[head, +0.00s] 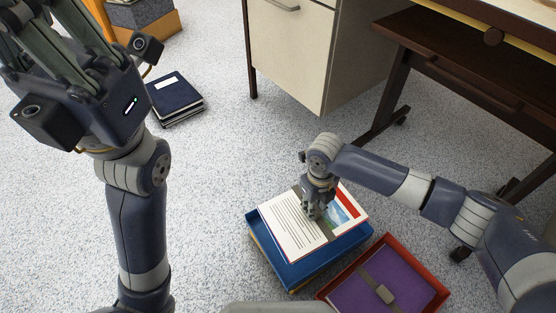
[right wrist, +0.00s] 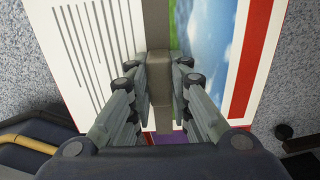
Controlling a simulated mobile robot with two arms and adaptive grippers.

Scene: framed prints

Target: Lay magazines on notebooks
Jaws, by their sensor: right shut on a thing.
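My right gripper (head: 318,209) is shut on the raised block of the grey band around a magazine (head: 287,222). The magazine has a white page with text lines, a landscape picture and a red edge; it also shows in the right wrist view (right wrist: 75,50). It is over a blue tray (head: 300,272); whether it touches what lies below is hidden. A dark blue notebook (head: 172,94) with a white label lies on top of a small stack on the floor. My left gripper (head: 70,35) is raised at the top left, its fingertips cut off by the frame.
A red tray (head: 440,290) at the lower right holds a purple banded item (head: 360,298) with a grey block. A white cabinet (head: 290,50) and a dark desk (head: 470,80) stand behind. An orange box (head: 165,28) is at the back left. Carpet between the stack and blue tray is clear.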

